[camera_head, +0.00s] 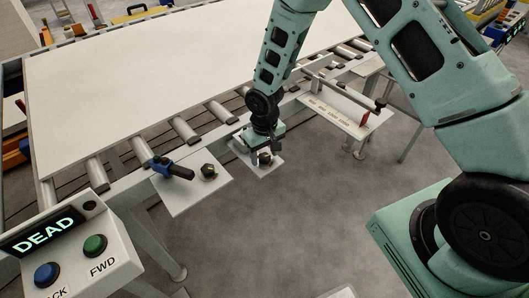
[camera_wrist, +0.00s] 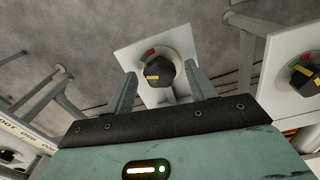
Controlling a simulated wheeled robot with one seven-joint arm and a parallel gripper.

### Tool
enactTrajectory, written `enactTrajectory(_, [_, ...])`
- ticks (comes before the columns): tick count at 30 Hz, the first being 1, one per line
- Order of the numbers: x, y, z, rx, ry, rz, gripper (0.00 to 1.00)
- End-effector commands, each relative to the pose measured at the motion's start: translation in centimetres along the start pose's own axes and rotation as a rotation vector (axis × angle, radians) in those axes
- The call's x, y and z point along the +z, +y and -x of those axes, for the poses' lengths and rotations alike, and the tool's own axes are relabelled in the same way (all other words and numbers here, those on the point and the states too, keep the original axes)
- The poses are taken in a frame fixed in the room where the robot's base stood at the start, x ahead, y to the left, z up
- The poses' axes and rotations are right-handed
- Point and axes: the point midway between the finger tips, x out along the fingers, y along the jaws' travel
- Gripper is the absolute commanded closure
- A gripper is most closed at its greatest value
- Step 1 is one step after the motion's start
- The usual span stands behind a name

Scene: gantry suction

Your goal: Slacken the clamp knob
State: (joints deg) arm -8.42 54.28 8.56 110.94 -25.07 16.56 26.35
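A black knob with a yellow pointer (camera_wrist: 158,75) sits on a white plate (camera_wrist: 133,55) with a red and green dial mark, in the wrist view. My gripper (camera_wrist: 158,90) is open, its two fingers apart on either side of that knob in the picture; I cannot tell whether they reach it. In the head view my gripper (camera_head: 264,156) is over this plate (camera_head: 262,170), hiding most of it. A second black knob (camera_head: 209,171) is on the plate to the left, and shows at the right in the wrist view (camera_wrist: 305,76). No label shows which is the clamp knob.
A blue-and-black handle (camera_head: 172,168) stands by the second knob. A large pale panel (camera_head: 150,70) lies on the rollers (camera_head: 222,112). A control box (camera_head: 75,245) reads DEAD. A numbered scale plate (camera_head: 335,110) with a red tab is right of my gripper. Grey floor is clear in front.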

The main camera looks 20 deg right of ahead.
Motion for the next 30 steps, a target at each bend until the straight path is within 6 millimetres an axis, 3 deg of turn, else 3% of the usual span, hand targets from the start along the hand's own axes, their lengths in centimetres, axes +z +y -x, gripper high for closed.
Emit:
enactTrajectory(1, [0.0, 0.0, 0.01, 0.0, 0.0, 0.0, 0.59])
enactTrajectory(4, [0.0, 0.0, 0.02, 0.0, 0.0, 0.0, 0.87])
enactTrajectory(16, [0.0, 0.0, 0.03, 0.0, 0.0, 0.059, 0.87])
enactTrajectory(30, [-0.02, 0.06, 0.07, 0.0, 0.0, 0.382, 0.87])
